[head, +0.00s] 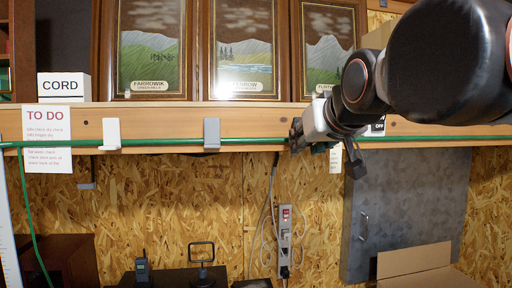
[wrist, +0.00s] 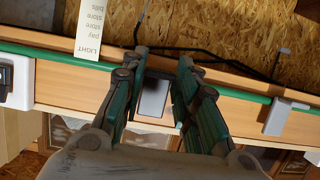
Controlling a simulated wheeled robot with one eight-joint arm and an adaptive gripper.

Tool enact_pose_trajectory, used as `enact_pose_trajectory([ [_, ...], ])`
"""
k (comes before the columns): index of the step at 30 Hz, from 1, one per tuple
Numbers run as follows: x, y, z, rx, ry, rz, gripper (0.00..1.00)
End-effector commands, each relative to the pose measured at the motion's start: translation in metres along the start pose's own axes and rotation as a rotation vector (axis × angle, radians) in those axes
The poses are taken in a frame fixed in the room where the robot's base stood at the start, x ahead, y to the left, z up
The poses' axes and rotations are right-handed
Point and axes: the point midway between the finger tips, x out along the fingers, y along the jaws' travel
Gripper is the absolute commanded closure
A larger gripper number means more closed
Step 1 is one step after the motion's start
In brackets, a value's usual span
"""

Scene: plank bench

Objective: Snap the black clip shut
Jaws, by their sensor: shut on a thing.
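The black clip (wrist: 154,98) sits on the front edge of the wooden shelf, between my gripper's fingers in the wrist view. Its face looks dark grey there, with a darker border. My gripper (wrist: 155,85) has its two green-lined fingers on either side of the clip and is shut on it. In the head view my gripper (head: 299,135) is at the shelf edge and hides most of the clip. The green hose (head: 250,142) runs along the shelf front and passes at the clip. I cannot tell whether the clip's flap is latched.
A white clip (head: 111,133) and a grey clip (head: 211,134) are on the shelf edge to the left. Framed pictures (head: 245,50) stand above. A power strip (head: 285,240) hangs below, and a grey metal cabinet (head: 405,210) is at right. A paper label (wrist: 90,28) hangs near my fingers.

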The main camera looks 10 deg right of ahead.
Motion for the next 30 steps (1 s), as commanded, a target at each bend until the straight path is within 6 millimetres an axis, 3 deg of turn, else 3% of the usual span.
enact_pose_trajectory([
  [16, 0.0021, -0.0001, 0.0029, 0.000, 0.022, 0.000, 0.96],
  [17, 0.0021, -0.0001, 0.0029, 0.000, 0.022, 0.000, 0.70],
  [19, 0.0021, -0.0001, 0.0028, 0.000, 0.022, 0.000, 0.54],
  [30, 0.0006, -0.0001, 0.0014, 0.000, 0.024, 0.000, 0.52],
])
